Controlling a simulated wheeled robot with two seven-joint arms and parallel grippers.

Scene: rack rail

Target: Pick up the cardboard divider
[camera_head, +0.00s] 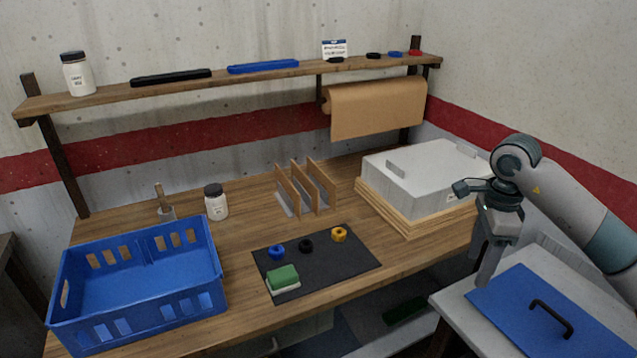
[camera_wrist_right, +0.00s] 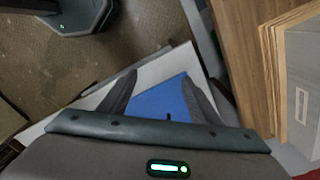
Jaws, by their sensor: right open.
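Upright thin brown cardboard dividers (camera_head: 320,184) stand in a grey rack (camera_head: 283,205) at the middle back of the wooden bench, several side by side. My right gripper (camera_head: 484,280) points down over the side table at the right, well away from the dividers and next to the blue panel. In the right wrist view its two fingers (camera_wrist_right: 158,100) are spread apart with nothing between them; the blue panel (camera_wrist_right: 160,98) shows below. The dividers are not seen in the right wrist view. My left gripper is not in view.
A blue crate (camera_head: 137,318) fills the bench's left side. A dark mat (camera_head: 340,270) holds small rings and a green-and-white sponge (camera_head: 283,279). A grey lidded box (camera_head: 420,180) sits on stacked boards at the right. A jar (camera_head: 216,202) stands left of the rack. A shelf (camera_head: 290,72) runs above.

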